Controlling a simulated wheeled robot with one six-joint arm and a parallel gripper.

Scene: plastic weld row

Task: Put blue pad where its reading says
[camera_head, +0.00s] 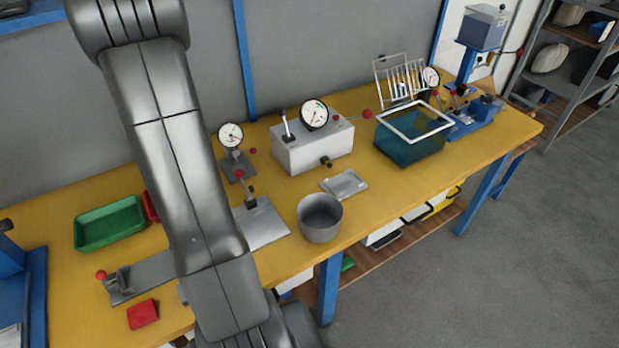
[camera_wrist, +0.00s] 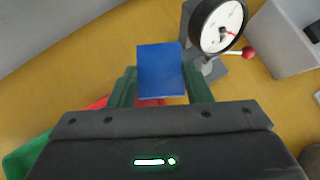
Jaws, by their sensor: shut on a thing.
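In the wrist view my gripper (camera_wrist: 160,88) is shut on the blue pad (camera_wrist: 161,68), a flat blue block between its green fingers. The pad is above the yellow bench, just left of a dial gauge (camera_wrist: 217,25) with a white face. The gauge's numbers are too small to read. In the head view this gauge (camera_head: 231,135) stands on a small grey stand near the wall. My arm hides the gripper and the blue pad there. A green tray (camera_head: 83,241) lies at the left, and a red tray (camera_head: 151,207) is partly hidden behind my arm.
A red pad (camera_head: 142,313) lies near the bench's front edge. A grey box with a dial (camera_head: 312,152), a grey pot (camera_head: 320,220), a small metal tray (camera_head: 345,184) and a blue-green tank (camera_head: 410,143) stand to the right.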

